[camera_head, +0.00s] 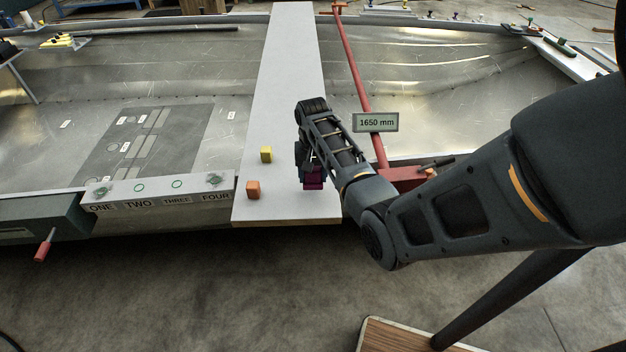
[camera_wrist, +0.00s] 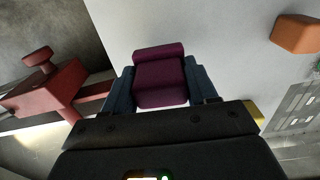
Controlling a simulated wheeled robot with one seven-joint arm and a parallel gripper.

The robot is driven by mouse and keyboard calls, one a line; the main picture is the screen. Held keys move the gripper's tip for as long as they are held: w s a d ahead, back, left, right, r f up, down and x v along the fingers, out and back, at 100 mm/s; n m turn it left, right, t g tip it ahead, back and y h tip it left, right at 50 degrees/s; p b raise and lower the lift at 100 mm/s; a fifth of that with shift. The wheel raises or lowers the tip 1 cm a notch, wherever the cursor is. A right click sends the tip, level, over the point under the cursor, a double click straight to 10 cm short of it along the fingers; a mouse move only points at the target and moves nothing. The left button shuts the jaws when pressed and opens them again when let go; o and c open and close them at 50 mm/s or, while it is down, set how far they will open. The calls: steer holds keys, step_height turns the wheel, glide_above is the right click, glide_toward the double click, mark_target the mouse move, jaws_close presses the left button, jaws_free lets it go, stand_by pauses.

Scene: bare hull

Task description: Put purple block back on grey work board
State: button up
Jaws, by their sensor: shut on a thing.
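The purple block (camera_wrist: 160,82) is between the two blue-grey fingers of my gripper (camera_wrist: 161,88) in the wrist view. My gripper is shut on it. In the head view the purple block (camera_head: 314,180) shows below my gripper (camera_head: 313,172), over the near part of the grey work board (camera_head: 285,80). I cannot tell whether the block touches the board or hangs just above it. The work board is a long pale grey plank running away from me. The arm hides part of its right edge.
On the board, left of the purple block, are a yellow block (camera_head: 266,154) and an orange block (camera_head: 253,189). A red bar clamp (camera_head: 362,80) with a "1650 mm" sign (camera_head: 376,122) lies to the right. A numbered rail (camera_head: 160,190) stands at the left.

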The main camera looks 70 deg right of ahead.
mark_target(313, 181)
steer(key=shift+f, duration=1.35)
steer(key=shift+f, duration=0.15)
steer(key=o, duration=1.1)
